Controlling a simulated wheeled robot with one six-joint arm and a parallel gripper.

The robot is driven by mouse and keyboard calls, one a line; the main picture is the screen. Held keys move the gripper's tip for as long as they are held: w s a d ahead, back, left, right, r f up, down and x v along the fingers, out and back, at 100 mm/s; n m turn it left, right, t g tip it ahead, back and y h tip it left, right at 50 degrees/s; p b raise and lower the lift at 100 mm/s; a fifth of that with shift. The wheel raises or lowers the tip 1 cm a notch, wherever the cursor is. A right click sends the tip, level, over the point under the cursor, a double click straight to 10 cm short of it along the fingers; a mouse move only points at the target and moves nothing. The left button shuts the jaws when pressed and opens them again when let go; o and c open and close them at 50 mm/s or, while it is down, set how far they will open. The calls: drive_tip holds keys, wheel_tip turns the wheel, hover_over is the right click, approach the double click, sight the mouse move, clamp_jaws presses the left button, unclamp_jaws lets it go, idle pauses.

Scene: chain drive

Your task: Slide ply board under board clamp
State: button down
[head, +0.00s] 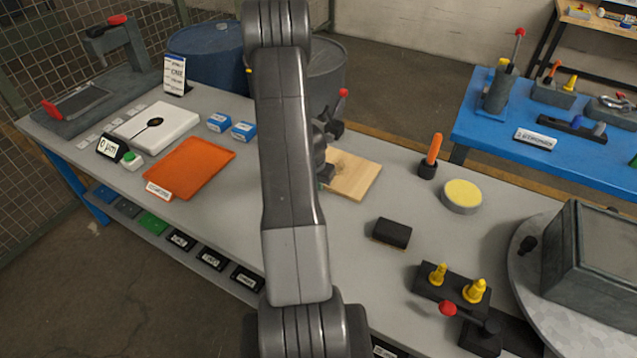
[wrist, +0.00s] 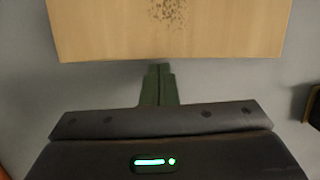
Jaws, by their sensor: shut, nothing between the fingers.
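The ply board (head: 353,176) is a light wooden square lying on the grey bench, partly hidden behind my arm in the head view. In the wrist view the ply board (wrist: 170,30) fills the top, with a dark speckled patch near its upper middle. My gripper (wrist: 158,70) has its green fingers shut together and empty, with the tips close to the board's near edge; I cannot tell whether they touch it. A dark clamp with a red knob (head: 342,94) stands at the board's far side, and its base is partly hidden by my arm. It looks like the board clamp.
An orange tray (head: 190,168) lies to the left. A black block (head: 391,233), an orange-handled tool (head: 433,150) and a round yellow pad (head: 462,195) stand to the right. Yellow pegs (head: 475,290) on a dark fixture are at front right. Bare bench lies between the board and the block.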

drive_tip(key=shift+r, duration=0.15)
drive_tip(key=v, duration=1.3)
drive_tip(key=shift+r, duration=0.25)
drive_tip(key=x, duration=1.4)
drive_tip(key=shift+s+a+r, duration=0.15)
drive_tip(key=shift+s, duration=0.1)
drive_tip(key=shift+w, duration=0.1)
